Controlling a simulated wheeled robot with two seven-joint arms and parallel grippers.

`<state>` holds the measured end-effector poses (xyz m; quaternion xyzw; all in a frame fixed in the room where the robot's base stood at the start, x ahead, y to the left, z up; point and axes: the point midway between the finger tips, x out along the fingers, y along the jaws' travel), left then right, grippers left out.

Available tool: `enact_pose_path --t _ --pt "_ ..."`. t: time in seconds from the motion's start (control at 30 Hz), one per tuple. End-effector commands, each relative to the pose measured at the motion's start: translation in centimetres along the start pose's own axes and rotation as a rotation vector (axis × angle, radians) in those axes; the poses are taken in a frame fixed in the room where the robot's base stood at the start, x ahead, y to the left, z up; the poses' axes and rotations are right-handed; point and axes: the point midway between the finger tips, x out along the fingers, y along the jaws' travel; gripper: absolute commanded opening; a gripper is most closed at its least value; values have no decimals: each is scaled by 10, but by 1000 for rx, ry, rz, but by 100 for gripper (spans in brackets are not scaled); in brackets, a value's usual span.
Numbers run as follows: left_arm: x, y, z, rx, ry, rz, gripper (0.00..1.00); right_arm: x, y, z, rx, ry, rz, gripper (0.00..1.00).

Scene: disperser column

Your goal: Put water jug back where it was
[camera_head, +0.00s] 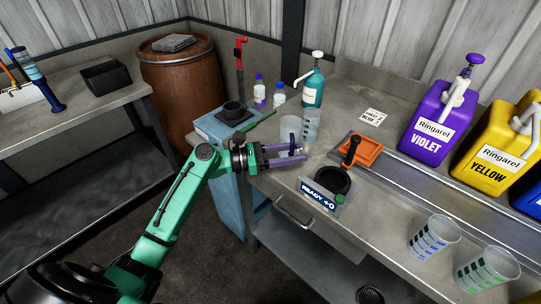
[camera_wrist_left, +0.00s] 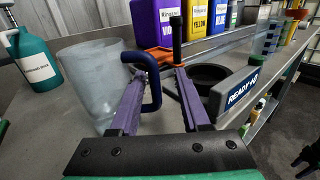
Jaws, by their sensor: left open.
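The water jug is a translucent jug (camera_head: 290,128) on the steel bench, beside my left gripper in the head view. In the left wrist view the jug (camera_wrist_left: 92,85) stands upright at left, with its dark blue handle (camera_wrist_left: 156,86) towards my gripper. My left gripper (camera_head: 303,152) is open, its purple fingers pointing across the bench. In the left wrist view the handle's upright bar shows between the fingers (camera_wrist_left: 163,68); whether they touch it I cannot tell.
A scale reading READY (camera_head: 322,198) with a black bowl and an orange tray (camera_head: 362,150) are to the right. Violet (camera_head: 432,132) and yellow (camera_head: 497,158) jugs and measuring cups (camera_head: 435,236) stand further right.

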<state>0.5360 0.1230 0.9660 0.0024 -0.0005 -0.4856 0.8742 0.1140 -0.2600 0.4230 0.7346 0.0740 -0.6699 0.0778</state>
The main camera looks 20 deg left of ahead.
Motion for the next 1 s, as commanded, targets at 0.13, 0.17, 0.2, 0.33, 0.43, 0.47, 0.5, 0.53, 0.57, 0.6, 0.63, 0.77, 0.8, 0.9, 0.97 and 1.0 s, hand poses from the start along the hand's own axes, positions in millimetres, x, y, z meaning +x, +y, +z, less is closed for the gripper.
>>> enact_pose_path --t 0.13,0.17,0.2,0.33,0.43,0.47,0.5,0.53,0.57,0.6,0.63,0.77,0.8,0.9,0.97,1.0 --pt "-31 0 -4 0 3 2 46 9 0 1 0 0 0 50" --pt "-38 0 -4 2 4 1 46 10 0 1 0 0 0 50" --pt "-47 0 -4 0 3 1 46 12 0 1 0 0 0 50" --pt "-75 0 -3 0 2 1 46 17 0 2 0 0 0 50" --pt "-90 0 -2 1 1 0 46 19 0 2 0 0 0 50" --pt "-93 0 -2 1 1 -1 46 20 0 2 0 0 0 50" --pt "-96 0 -1 2 2 -1 46 20 0 2 0 0 0 50" --pt "-97 0 -1 2 1 -1 46 20 0 2 0 0 0 50" --pt "-97 0 0 2 1 -2 46 20 0 2 0 0 0 50" --pt "-97 0 0 2 0 -2 46 19 0 2 0 0 0 50" --pt "-97 0 0 2 0 -2 46 19 0 2 0 0 0 50" --pt "-97 0 0 2 0 -2 46 19 0 2 0 0 0 50" --pt "-97 0 0 2 0 -2 46 19 0 2 0 0 0 50" --pt "-97 0 0 1 0 -1 46 19 0 2 0 0 0 50" --pt "-97 0 0 1 0 -1 46 19 0 2 0 0 0 50" --pt "-97 0 0 1 0 -1 46 19 0 2 0 0 0 50"
